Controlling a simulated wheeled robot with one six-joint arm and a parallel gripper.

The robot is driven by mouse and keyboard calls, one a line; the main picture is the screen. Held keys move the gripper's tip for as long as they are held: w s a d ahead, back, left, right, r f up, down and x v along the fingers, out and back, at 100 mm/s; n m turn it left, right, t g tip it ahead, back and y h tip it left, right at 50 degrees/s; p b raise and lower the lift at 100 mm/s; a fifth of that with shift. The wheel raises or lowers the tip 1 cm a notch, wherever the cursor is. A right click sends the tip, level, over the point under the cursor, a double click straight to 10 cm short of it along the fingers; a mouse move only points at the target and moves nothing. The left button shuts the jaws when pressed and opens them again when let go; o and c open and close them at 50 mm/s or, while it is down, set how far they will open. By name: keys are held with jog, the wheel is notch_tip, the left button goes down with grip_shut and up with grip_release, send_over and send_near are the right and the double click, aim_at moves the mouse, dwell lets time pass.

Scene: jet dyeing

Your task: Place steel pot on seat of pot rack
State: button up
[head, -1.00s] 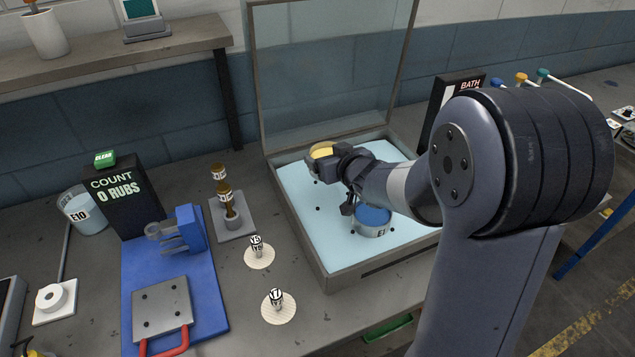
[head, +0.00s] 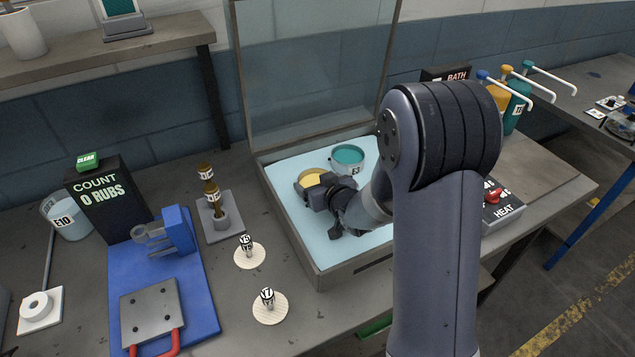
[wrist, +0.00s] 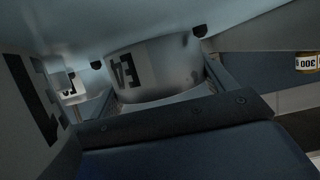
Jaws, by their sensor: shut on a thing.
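The steel pot (head: 301,187) with yellow contents is held in my gripper (head: 318,193) over the left part of the pale blue pot rack (head: 290,165). In the wrist view the steel pot (wrist: 175,72), marked E4, sits between the two fingers of my gripper (wrist: 157,85). That view looks upside down, with the pale rack surface (wrist: 60,25) and dark pegs along the top, close to the pot's base. I cannot tell whether the base touches it. The seat under the pot is hidden.
A teal-filled pot (head: 347,163) stands at the rack's back. A raised glass lid (head: 310,75) stands behind. Left are a bottle stand (head: 220,225) and a black rub counter (head: 103,200). My arm hides the rack's right side.

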jog(key=shift+f, duration=0.15)
jog(key=o, duration=1.3)
jog(key=shift+r, duration=0.25)
jog(key=shift+b+v, duration=0.55)
jog(key=shift+v, duration=3.2)
